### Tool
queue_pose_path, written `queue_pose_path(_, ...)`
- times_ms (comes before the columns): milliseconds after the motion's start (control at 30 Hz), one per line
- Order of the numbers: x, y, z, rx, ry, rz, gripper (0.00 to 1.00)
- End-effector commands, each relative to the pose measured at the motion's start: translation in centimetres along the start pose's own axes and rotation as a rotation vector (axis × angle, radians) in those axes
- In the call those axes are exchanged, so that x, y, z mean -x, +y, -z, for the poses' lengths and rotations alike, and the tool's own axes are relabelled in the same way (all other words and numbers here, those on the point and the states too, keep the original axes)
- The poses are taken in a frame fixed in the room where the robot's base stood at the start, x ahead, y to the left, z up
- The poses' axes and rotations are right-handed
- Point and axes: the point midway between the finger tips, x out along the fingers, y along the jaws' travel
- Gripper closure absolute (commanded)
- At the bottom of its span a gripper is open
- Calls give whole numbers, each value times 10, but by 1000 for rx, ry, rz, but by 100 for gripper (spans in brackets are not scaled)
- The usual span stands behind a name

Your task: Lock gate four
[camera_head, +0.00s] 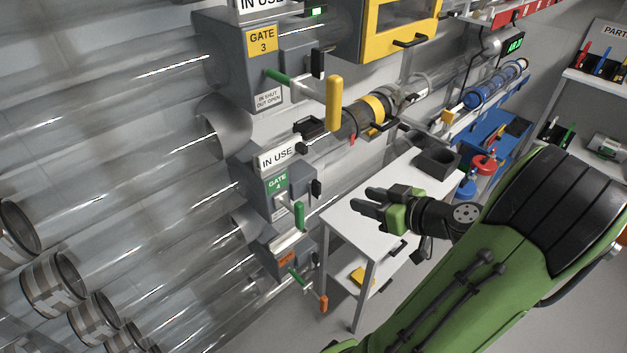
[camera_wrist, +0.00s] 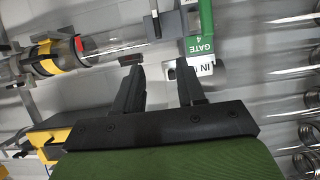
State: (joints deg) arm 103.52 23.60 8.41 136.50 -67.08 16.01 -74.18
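Gate four is a grey box with a green "GATE 4" label (camera_head: 277,182) at the centre left of the head view. Its green handle (camera_head: 299,216) hangs at the box's lower right. A white "IN USE" sign (camera_head: 278,156) sits above the label. The label also shows at the top of the wrist view (camera_wrist: 199,47), with part of the sign (camera_wrist: 205,68) beyond my right fingertip. My gripper (camera_head: 368,203) is to the right of gate four, apart from the handle. Its two black fingers (camera_wrist: 161,78) are spread, with nothing held between them.
Gate three (camera_head: 262,40) with a yellow handle (camera_head: 333,103) is above. Another gate box with an orange-tipped handle (camera_head: 323,303) is below. A white table (camera_head: 365,213) stands under my gripper, with a dark container (camera_head: 437,163) on it. Clear tubes fill the left.

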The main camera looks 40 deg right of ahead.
Motion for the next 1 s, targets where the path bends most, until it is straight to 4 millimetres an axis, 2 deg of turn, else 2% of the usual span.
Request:
queue_pose_path(67,1,4,-1,2,17,-14,61)
queue_pose_path(167,-13,4,0,5,18,-9,61)
queue_pose_path(500,-99,3,0,5,14,-5,61)
queue_pose_path(700,-140,4,1,4,14,-7,61)
queue_pose_path(833,-152,4,2,3,13,-9,61)
queue_pose_path(1000,-155,5,2,3,13,-12,61)
